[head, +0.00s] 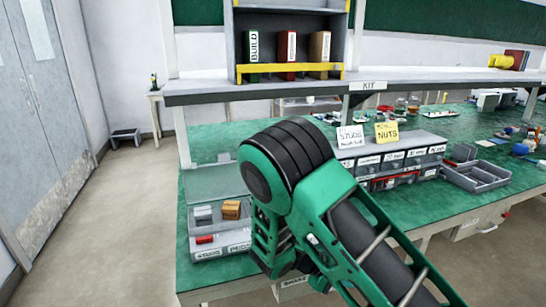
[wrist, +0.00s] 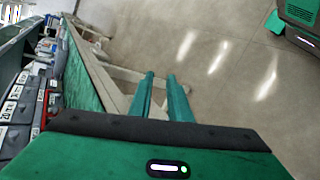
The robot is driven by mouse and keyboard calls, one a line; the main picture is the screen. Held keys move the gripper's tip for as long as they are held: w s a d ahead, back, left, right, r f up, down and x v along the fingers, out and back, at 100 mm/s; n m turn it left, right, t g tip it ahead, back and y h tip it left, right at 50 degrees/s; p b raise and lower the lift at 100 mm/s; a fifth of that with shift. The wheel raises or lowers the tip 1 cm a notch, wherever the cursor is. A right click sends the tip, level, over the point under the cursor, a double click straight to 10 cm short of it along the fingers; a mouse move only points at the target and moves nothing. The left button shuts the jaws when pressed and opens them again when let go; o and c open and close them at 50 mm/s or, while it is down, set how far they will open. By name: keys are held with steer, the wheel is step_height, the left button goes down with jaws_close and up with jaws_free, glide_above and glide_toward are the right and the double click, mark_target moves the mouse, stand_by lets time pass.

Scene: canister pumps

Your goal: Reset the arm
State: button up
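My arm (head: 290,185), green with black bands, rises in front of the workbench in the head view. My gripper (wrist: 160,77) shows in the wrist view as two teal fingers side by side, with a narrow gap between the tips. Bare floor shows through the gap and nothing is held. The fingers point out over the floor beside the bench's edge. In the head view I cannot make out the gripper's fingers.
The green-topped workbench (head: 222,268) carries drawer units (head: 390,158), a grey tray (head: 478,178) and a parts box (head: 222,243). A shelf (head: 210,90) runs above it. A step stool (head: 126,139) stands at the back left. The floor (head: 120,220) at left is clear.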

steer(key=s+d+r+m+g+y, duration=0.4)
steer(key=s+d+r+m+y, duration=0.35)
steer(key=s+d+r, duration=0.5)
steer(key=s+d+r+m+t+y, duration=0.1)
steer(key=s+r+m+y, duration=0.1)
steer(key=s+r, duration=0.3)
steer(key=s+d+r+m+t+y, duration=0.1)
steer(key=s+r, duration=0.4)
steer(key=s, duration=0.6)
steer(key=shift+d+r+m+t+y, duration=0.2)
steer(key=shift+d+m+t+y, duration=0.35)
steer(key=shift+m, duration=0.4)
steer(key=shift+w+f+g, duration=0.25)
steer(key=shift+w, duration=0.4)
steer(key=shift+c, duration=0.3)
